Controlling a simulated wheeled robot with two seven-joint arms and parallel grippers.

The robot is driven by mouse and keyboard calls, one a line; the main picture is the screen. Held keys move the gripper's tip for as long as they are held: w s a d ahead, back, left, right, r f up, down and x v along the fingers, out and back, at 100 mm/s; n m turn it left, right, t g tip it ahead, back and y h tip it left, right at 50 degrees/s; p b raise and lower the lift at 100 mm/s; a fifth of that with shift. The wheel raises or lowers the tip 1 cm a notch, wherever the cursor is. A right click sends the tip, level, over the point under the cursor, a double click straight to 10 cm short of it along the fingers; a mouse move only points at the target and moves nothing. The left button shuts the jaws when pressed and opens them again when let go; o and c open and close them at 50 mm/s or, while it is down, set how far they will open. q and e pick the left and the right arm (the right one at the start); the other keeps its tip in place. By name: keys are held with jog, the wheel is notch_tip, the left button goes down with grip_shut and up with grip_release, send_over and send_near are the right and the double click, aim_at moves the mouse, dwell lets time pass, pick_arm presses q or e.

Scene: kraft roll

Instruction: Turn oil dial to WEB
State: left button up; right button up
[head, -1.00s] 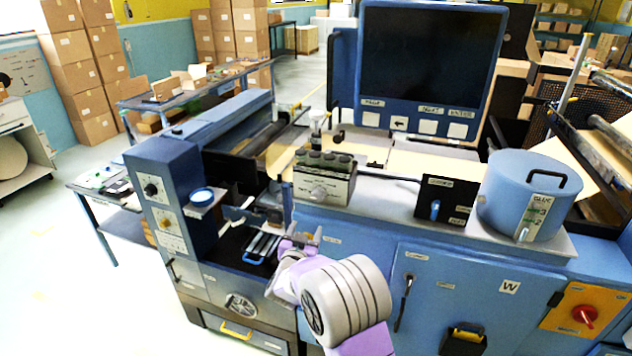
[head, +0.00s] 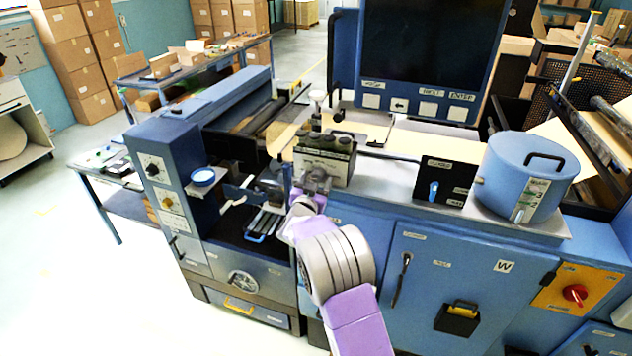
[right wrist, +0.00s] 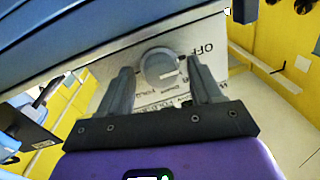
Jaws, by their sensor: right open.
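A round grey dial (right wrist: 158,70) with a pale pointer mark sits on a light plate (right wrist: 112,92) in the right wrist view. "OFF" is printed beside it, with smaller lettering below, partly covered. My right gripper (right wrist: 160,66) is open, with one finger on each side of the dial; I cannot tell whether they touch it. In the head view my right gripper (head: 314,184) is at the front of the dark-topped box (head: 338,158) and hides the dial. My left gripper is not in view.
A blue pot (head: 525,178) and a black panel with a blue lever (head: 445,183) stand right of the box. A blue control column (head: 160,180) and a small blue-rimmed cup (head: 203,178) are to its left. A large dark screen (head: 430,45) rises behind.

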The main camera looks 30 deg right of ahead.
jog(key=c, duration=1.1)
jog(key=shift+o, duration=0.2)
jog(key=shift+f+m+b, duration=0.2)
jog(key=shift+m+b, duration=0.3)
jog(key=shift+b, duration=0.35)
jog(key=m+b, duration=0.6)
jog(key=b, duration=0.2)
jog(key=shift+f+h, duration=0.1)
jog(key=shift+h, duration=0.2)
jog(key=shift+m+b, duration=1.1)
jog(key=shift+b, duration=0.05)
jog(key=shift+r, duration=0.2)
jog(key=o, duration=1)
jog(key=shift+o, duration=0.3)
